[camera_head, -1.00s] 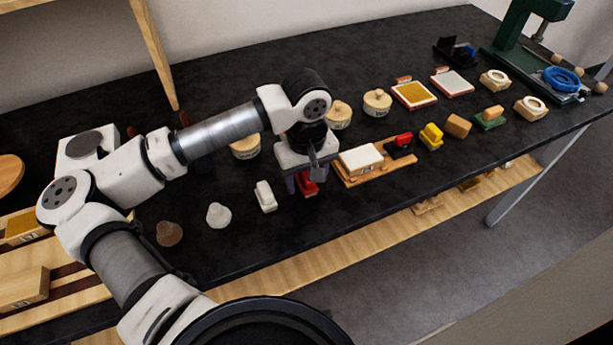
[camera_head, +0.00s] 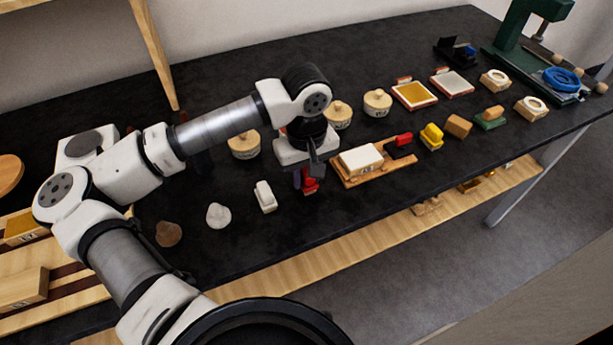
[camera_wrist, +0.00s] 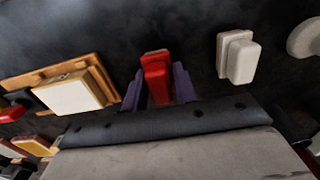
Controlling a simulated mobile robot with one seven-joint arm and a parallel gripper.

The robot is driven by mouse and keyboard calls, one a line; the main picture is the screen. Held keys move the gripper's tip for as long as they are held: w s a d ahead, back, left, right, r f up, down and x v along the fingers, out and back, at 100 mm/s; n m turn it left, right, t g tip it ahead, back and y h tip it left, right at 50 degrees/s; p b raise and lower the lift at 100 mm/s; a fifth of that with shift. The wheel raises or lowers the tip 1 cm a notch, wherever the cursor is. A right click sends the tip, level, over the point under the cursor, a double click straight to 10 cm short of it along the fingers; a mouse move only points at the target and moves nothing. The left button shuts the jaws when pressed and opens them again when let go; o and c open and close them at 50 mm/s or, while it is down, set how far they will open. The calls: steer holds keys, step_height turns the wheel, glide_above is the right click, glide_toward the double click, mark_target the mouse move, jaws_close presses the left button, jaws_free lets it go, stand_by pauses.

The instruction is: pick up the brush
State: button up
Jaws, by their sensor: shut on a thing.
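A small red brush-like piece (camera_wrist: 157,80) with a raised grip sits between the two purple fingers of my gripper (camera_wrist: 158,88) in the wrist view. My gripper is shut on it. In the head view the red piece (camera_head: 310,185) shows below my gripper (camera_head: 304,179), partly hidden by the fingers and wrist. It is at or just above the black table; I cannot tell whether it still touches.
A white piece (camera_head: 265,196) stands close by on the left, with a pale lump (camera_head: 218,215) and a brown lump (camera_head: 169,233) beyond. A wooden tray (camera_head: 408,163) with a white-topped block (camera_head: 360,159) is close on the right. The black table (camera_head: 240,248) is clear in front.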

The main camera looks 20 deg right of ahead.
step_height(320, 180, up, 19)
steer(key=b, duration=0.3)
steer(key=o, duration=0.4)
steer(key=c, duration=0.3)
